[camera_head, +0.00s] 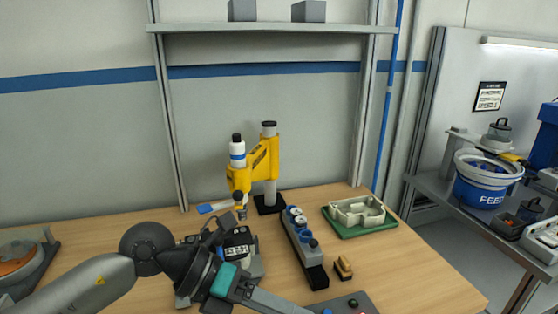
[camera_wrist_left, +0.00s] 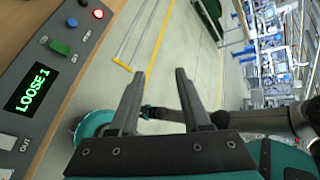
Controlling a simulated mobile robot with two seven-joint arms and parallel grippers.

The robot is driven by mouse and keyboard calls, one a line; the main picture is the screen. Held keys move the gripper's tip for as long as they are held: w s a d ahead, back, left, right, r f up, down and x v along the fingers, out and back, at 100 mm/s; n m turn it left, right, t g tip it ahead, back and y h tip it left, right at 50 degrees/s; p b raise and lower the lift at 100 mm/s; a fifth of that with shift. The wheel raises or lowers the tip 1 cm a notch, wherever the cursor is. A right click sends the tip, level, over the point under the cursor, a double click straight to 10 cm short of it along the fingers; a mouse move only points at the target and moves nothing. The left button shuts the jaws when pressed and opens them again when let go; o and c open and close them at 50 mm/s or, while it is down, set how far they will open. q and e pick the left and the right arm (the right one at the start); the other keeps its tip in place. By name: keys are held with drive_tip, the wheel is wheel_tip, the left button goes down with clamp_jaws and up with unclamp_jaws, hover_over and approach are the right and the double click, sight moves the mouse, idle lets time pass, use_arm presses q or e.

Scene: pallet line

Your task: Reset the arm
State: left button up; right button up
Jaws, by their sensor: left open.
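My left arm (camera_head: 100,281) comes in from the left in the head view and bends over the front of the workbench. Its gripper is not clearly visible there. In the left wrist view my left gripper (camera_wrist_left: 158,78) is open, with two dark fingers apart and nothing between them. It hangs over the floor beside the edge of a control panel (camera_wrist_left: 40,110). My right gripper is not in view.
The wooden workbench (camera_head: 430,262) holds a yellow press (camera_head: 264,158), a dark rail with parts (camera_head: 301,245), a small brush (camera_head: 343,267) and a pale casting on a green tray (camera_head: 343,232). A FEED bucket (camera_head: 482,187) stands on the right-hand shelf.

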use_arm(q)
drive_tip(key=w+d+r+n+t+h, duration=0.1)
drive_tip(key=d+r+n+t+h, duration=0.1)
drive_tip(key=r+n+t+h, duration=0.4)
drive_tip(key=w+d+r+n+t+h, duration=0.1)
drive_tip(key=w+r+n+t+h, duration=0.2)
drive_tip(key=r, duration=0.5)
drive_tip(key=w+a+n+t+y, duration=0.4)
drive_tip(key=a+n+t+y, duration=0.35)
drive_tip(key=n+t, duration=0.5)
drive_tip(key=a+f+n+g+y, duration=0.5)
drive_tip(key=a+f+n+y, duration=0.5)
drive_tip(key=f+n+y, duration=0.3)
drive_tip(key=s+a+f+n+g, duration=0.3)
drive_tip(key=s+f+n+g, duration=0.3)
drive_tip(key=s+f+g, duration=1.05)
drive_tip(key=s+f+t+b, duration=0.2)
drive_tip(key=s+f, duration=0.1)
drive_tip(key=f, duration=1.1)
drive_tip(key=s+f+t+b, duration=0.15)
drive_tip(key=s+f, duration=0.25)
drive_tip(key=f, duration=1.1)
drive_tip(key=s+a+f+g+b, duration=0.2)
drive_tip(key=s+f+b, duration=0.1)
drive_tip(key=s+f, duration=1.2)
wheel_tip(320, 180, down, 2)
drive_tip(key=shift+f+m, duration=0.1)
drive_tip(key=shift+m, duration=0.35)
